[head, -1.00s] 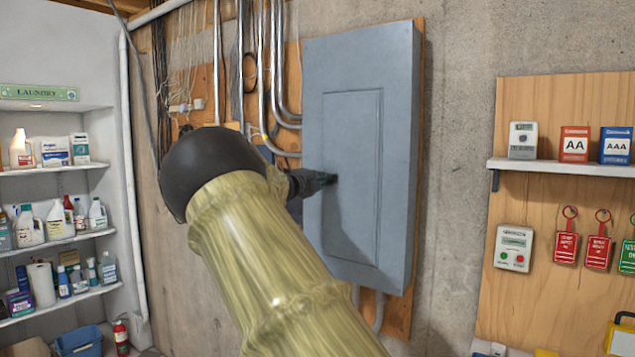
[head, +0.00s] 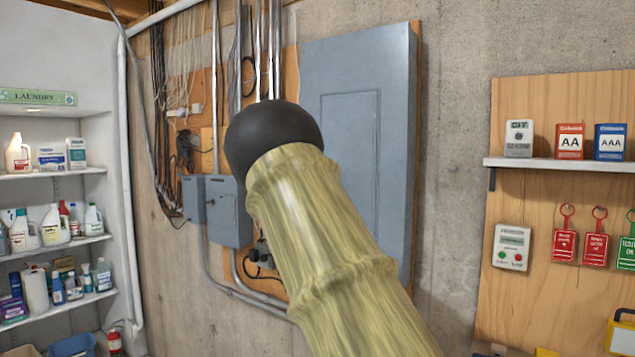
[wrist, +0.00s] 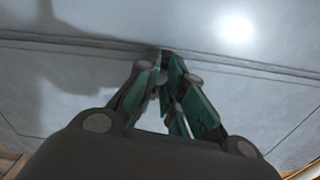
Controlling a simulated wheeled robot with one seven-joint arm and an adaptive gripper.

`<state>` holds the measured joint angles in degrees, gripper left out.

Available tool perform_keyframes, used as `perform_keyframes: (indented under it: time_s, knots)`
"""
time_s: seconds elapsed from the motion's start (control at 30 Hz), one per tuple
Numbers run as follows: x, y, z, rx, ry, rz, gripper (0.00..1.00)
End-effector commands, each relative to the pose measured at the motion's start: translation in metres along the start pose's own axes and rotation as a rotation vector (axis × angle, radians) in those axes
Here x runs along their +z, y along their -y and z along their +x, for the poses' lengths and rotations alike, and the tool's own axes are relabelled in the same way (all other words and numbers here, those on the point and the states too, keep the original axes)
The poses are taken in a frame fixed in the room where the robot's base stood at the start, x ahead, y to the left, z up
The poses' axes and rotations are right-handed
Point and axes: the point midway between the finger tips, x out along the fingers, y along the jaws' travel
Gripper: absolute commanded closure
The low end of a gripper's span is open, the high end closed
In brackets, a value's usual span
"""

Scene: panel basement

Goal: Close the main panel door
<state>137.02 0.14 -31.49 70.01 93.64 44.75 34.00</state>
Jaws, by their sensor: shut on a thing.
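The main panel door (head: 350,125) is a grey rectangle in the large grey metal panel (head: 397,110) on the wall. It looks flush with the panel around it, though my arm covers its lower left part. My gripper is hidden behind my arm in the head view. In the wrist view my gripper (wrist: 163,58) has its green-padded fingers drawn together, tips at a ridge on the grey door surface (wrist: 90,90). It is shut on a small part of the door there. The gripped part itself is too small and dark to make out.
Small grey boxes (head: 229,212) and conduits are on the wall left of the panel. Laundry shelves (head: 50,172) with bottles stand at the far left. A wooden board (head: 540,210) with a shelf and red tags is at the right. Bare concrete separates it from the panel.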

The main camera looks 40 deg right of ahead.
Motion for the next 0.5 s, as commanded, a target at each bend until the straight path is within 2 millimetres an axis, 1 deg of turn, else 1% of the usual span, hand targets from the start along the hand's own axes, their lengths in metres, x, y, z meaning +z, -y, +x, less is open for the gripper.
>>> perform_keyframes:
  time_s: [0.07, 0.1, 0.23, 0.5]
  knots:
    - [-0.0009, 0.0010, 0.0013, -0.001, -0.001, 0.000, 1.00]
    - [-0.0009, 0.0013, 0.0013, -0.001, -0.001, 0.001, 0.88]
    - [-0.0006, 0.0016, 0.0010, -0.002, -0.001, 0.001, 0.65]
    - [-0.0002, 0.0017, 0.0006, -0.002, 0.000, 0.001, 0.65]
